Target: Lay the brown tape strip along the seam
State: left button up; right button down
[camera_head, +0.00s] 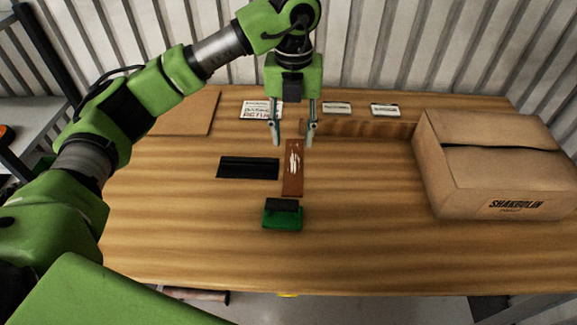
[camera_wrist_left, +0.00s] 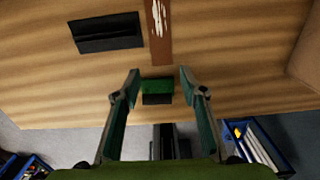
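A brown strip (camera_head: 293,169) with white streaks lies flat near the middle of the wooden table, pointing away from me. It also shows at the top of the left wrist view (camera_wrist_left: 158,36). A closed cardboard box (camera_head: 496,171) stands at the right, with a dark seam (camera_head: 500,146) across its top. My left gripper (camera_head: 294,131) points down near the strip's far end in the head view, fingers wide apart and nothing between them. In the left wrist view its fingers (camera_wrist_left: 160,77) are also spread. My right gripper is not in view.
A black flat holder (camera_head: 248,168) lies left of the strip. A green block with a black top (camera_head: 282,214) sits at its near end. Behind are a low brown bar (camera_head: 358,128), several white cards (camera_head: 336,108) and a brown sheet (camera_head: 187,112). The front table (camera_head: 350,250) is clear.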

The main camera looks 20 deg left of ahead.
pick_arm(q)
jog(key=p, duration=0.2)
send_over(293, 181)
notch_tip(293, 181, down, 8)
jog(key=shift+a+f, duration=0.1)
jog(key=shift+f, duration=0.1)
notch_tip(293, 181, down, 5)
jog(key=shift+s+r+p, duration=0.1)
jog(key=shift+p, duration=0.6)
jog(key=shift+f, duration=0.3)
jog(key=c, duration=0.6)
jog(key=shift+r, duration=0.1)
jog(key=shift+c, duration=0.2)
